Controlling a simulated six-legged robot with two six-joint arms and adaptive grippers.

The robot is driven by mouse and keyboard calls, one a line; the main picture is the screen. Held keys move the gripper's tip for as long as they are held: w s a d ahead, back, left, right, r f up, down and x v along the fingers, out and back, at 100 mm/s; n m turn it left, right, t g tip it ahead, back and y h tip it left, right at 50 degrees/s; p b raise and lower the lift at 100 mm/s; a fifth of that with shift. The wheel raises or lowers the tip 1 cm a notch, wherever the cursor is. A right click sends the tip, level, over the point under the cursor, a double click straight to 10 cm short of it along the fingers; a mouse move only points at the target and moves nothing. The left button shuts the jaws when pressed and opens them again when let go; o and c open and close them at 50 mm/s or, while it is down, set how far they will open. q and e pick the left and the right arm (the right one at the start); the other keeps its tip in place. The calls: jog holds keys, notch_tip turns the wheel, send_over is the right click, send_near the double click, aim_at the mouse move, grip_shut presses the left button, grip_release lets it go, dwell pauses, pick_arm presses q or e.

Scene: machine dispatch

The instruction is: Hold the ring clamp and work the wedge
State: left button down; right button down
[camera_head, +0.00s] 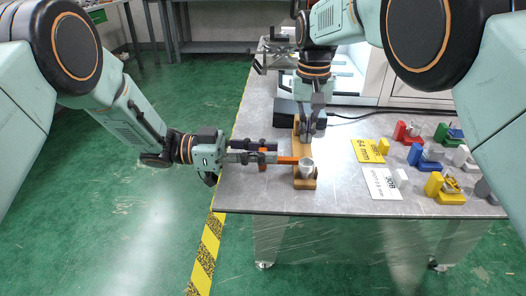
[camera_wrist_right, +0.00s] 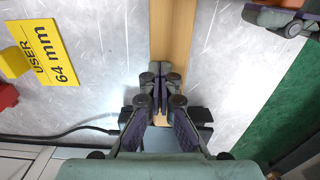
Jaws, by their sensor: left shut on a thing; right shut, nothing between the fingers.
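A wooden fixture (camera_head: 299,140) stands near the front left of the table, with a silver metal cup-like ring (camera_head: 307,170) at its front end. My left gripper (camera_head: 270,158) comes in from the left, shut on an orange bar (camera_head: 288,160) that reaches to the wooden fixture beside the silver ring. I cannot tell which part is the clamp and which the wedge. My right gripper (camera_head: 312,132) is shut and empty over the fixture. In the right wrist view its fingers (camera_wrist_right: 160,85) meet above the fixture's wooden strip (camera_wrist_right: 170,30).
A yellow "USER 64 mm" card (camera_head: 369,151) and a white "JOB" card (camera_head: 381,184) lie to the right. Several coloured blocks with metal parts (camera_head: 447,188) stand farther right. A black cable (camera_head: 365,115) runs along the back. The table's left edge is close to my left gripper.

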pick_arm(q)
jog(key=shift+s+f, duration=0.1)
jog(key=shift+s, duration=0.05)
jog(key=shift+d, duration=1.5)
jog(key=c, duration=1.2)
grip_release()
jog(key=shift+a, duration=0.1)
jog(key=shift+o, duration=0.2)
jog(key=a, duration=1.2)
jog(key=shift+s, duration=0.1)
